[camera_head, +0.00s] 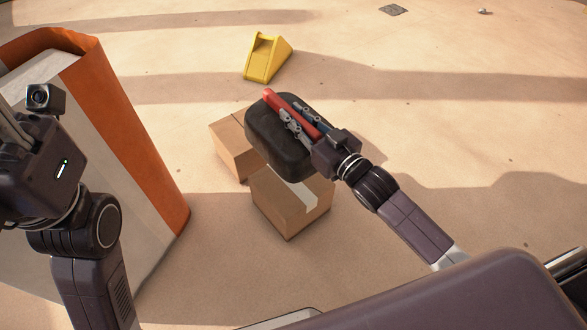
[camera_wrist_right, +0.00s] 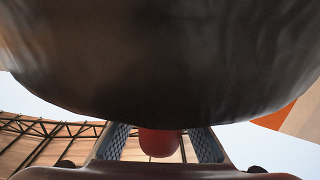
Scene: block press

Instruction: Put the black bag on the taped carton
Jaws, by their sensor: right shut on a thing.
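The black bag (camera_head: 270,148) has a red handle (camera_head: 290,112). My right gripper (camera_head: 300,122) is shut on the red handle. The bag hangs over the taped carton (camera_head: 290,210), a brown box with a pale tape strip, and hides its far part. I cannot tell whether the bag touches it. In the right wrist view the bag (camera_wrist_right: 160,60) fills the top, and the red handle (camera_wrist_right: 158,142) sits between the finger pads. My left gripper (camera_head: 12,125) is at the left edge, away from the bag, partly cut off.
A second brown carton (camera_head: 231,150) stands just behind and left of the taped one, partly hidden by the bag. A yellow wedge (camera_head: 266,58) lies farther back. A tall orange and white block (camera_head: 150,150) stands at left. The floor on the right is clear.

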